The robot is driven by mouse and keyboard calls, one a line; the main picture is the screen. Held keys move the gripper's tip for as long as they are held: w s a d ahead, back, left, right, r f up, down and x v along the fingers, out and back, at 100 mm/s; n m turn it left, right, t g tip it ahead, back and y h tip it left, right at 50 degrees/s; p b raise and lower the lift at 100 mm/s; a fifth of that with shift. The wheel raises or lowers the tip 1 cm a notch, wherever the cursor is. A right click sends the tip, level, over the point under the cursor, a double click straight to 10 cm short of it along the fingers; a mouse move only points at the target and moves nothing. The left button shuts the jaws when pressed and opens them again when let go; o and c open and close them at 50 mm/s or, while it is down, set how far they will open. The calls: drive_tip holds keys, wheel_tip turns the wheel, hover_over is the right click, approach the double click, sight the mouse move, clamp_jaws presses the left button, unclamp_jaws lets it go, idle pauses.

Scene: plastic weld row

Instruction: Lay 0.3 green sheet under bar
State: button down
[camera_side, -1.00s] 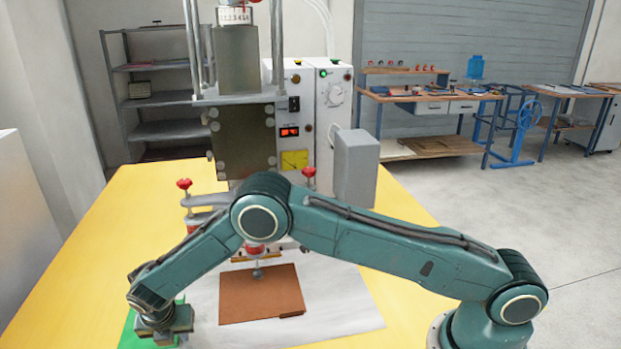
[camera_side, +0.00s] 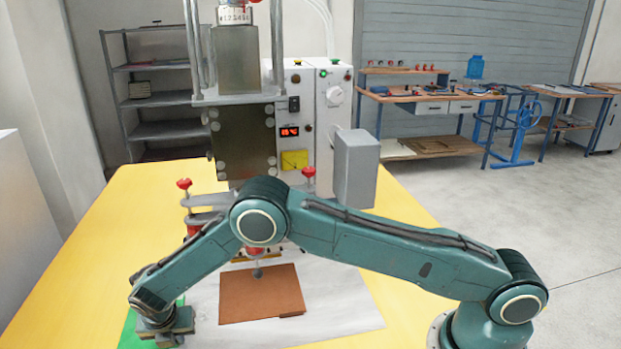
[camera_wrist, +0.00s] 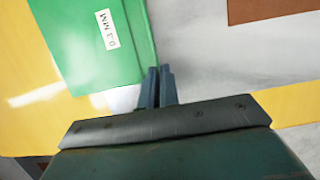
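The green sheet (camera_wrist: 85,45) lies at the upper left of the wrist view, with a white label reading "0.3 MM". In the side view the green sheet (camera_side: 131,331) shows at lower left, partly hidden by my arm. My gripper (camera_wrist: 158,70) has its two fingers close together at the sheet's right corner; I cannot tell whether the sheet's edge is between them. In the side view my gripper (camera_side: 168,338) is low over the sheet. A narrow brass-coloured bar (camera_side: 240,258) shows under the press, mostly hidden behind my arm.
A brown sheet (camera_side: 262,298) lies on a white sheet (camera_side: 345,300) in front of the press; a small rod foot stands over its back edge. The press column (camera_side: 243,140) and red knobs (camera_side: 184,184) rise behind. The yellow table (camera_side: 60,290) is clear at left.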

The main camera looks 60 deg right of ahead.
drive_tip(key=shift+r, duration=0.65)
drive_tip(key=shift+s+d, duration=0.1)
drive_tip(key=shift+s, duration=0.1)
idle(0.6)
drive_tip(key=s+d+r, duration=0.1)
drive_tip(key=s+d, duration=0.3)
drive_tip(key=s, duration=0.5)
drive_tip(key=s+d+r, duration=0.2)
drive_tip(key=s+d, duration=0.2)
drive_tip(key=s, duration=0.5)
drive_tip(key=s+d+r, duration=0.2)
drive_tip(key=s+d, duration=0.2)
drive_tip(key=s, duration=0.5)
drive_tip(key=shift+d, duration=0.3)
drive_tip(key=shift+w+d, duration=0.1)
drive_tip(key=shift+w, duration=0.05)
drive_tip(key=shift+w+d+f, duration=1.55)
drive_tip(key=shift+w+d, duration=0.2)
drive_tip(key=shift+w+d+f, duration=0.15)
drive_tip(key=shift+w+d, duration=3.95)
drive_tip(key=shift+f, duration=1.1)
